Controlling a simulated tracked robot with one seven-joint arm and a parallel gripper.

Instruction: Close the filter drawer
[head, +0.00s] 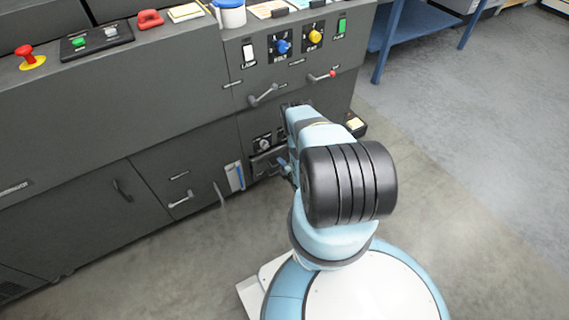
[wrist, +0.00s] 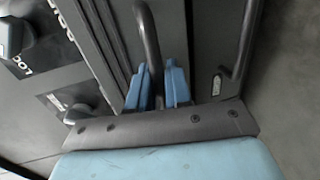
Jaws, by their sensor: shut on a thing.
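My gripper (wrist: 157,86) shows in the wrist view with its two blue fingers on either side of a dark bent bar handle (wrist: 149,35). The fingers are shut on this handle. The handle stands off a grey front (wrist: 205,45) of the machine, which I take for the filter drawer. In the head view, my arm reaches down to the lower right of the machine (head: 95,120) and hides most of this front. How far the drawer stands out cannot be told.
In the wrist view, another bar handle (wrist: 241,45) is close on the right, and a knob (wrist: 15,38) is at the left. In the head view, a lever with a red tip (head: 322,76) sits above my arm. A blue bench (head: 405,35) stands at the back; the floor (head: 480,180) is clear.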

